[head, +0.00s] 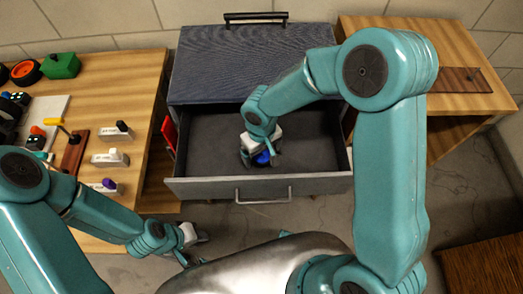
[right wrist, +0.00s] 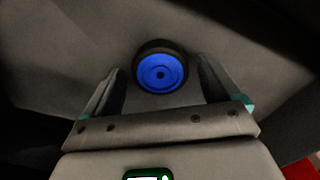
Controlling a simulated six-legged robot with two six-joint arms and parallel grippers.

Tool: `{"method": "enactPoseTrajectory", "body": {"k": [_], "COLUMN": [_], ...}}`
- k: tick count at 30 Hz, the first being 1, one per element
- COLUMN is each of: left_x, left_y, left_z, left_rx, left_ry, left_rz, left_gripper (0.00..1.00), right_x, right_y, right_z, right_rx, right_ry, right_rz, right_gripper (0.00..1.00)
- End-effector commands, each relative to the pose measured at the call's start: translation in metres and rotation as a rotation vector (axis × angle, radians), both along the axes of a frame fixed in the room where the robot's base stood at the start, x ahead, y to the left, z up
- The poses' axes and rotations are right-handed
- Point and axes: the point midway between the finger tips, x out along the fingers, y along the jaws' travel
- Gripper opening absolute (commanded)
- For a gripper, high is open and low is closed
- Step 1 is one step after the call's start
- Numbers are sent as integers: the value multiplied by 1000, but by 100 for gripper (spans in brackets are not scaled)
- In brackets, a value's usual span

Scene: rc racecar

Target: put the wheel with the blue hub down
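The wheel with the blue hub (head: 262,158) is a black tire with a blue centre. It is inside the open grey drawer (head: 312,183), near the front, and appears to lie on its floor. My right gripper (head: 261,160) is over it, pointing down. In the right wrist view the wheel (right wrist: 160,67) sits between the tips of the two spread fingers, with a gap on each side, so the gripper looks open. My left gripper (head: 196,245) hangs low in front of the left table, away from the wheel; its fingers are too small to read.
A red object (head: 169,133) is beside the drawer's left side. The rest of the drawer floor is bare. A wooden shelf (head: 400,40) stands right.

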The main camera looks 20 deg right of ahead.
Motion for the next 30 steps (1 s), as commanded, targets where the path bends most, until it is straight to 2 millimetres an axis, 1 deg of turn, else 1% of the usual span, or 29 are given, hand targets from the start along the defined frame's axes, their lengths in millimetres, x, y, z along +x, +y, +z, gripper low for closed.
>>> {"method": "enactPoseTrajectory", "body": {"k": [6, 9, 10, 14, 18, 21, 25, 27, 30], "left_x": [0, 0, 0, 0, 0, 0, 0, 0, 0], "left_y": [0, 0, 0, 0, 0, 0, 0, 0, 0], "left_z": [2, 8, 7, 10, 13, 15, 16, 16, 16], "left_rx": [0, 0, 0, 0, 0, 0, 0, 0, 0], "left_ry": [0, 0, -1, 0, 0, 0, 0, 0, 0], "left_rz": [0, 0, 0, 0, 0, 0, 0, 0, 0], "left_gripper": [28, 28, 28, 28, 28, 28, 28, 28, 28], "right_x": [0, 0, 1, 1, 1, 1, 1, 0, 0], "right_y": [0, 0, 0, 0, 0, 0, 0, 0, 0], "right_z": [2, 9, 12, 41, 75, 96, 114, 120, 124], "right_rx": [0, 1, 0, 2, 2, 1, 1, 1, 0], "right_ry": [0, -2, -3, -7, -7, -4, -3, -2, -1], "right_rz": [0, 0, 0, 0, -1, -1, 0, 0, 0], "right_gripper": [90, 90, 90, 90, 90, 90, 90, 90, 90]}}
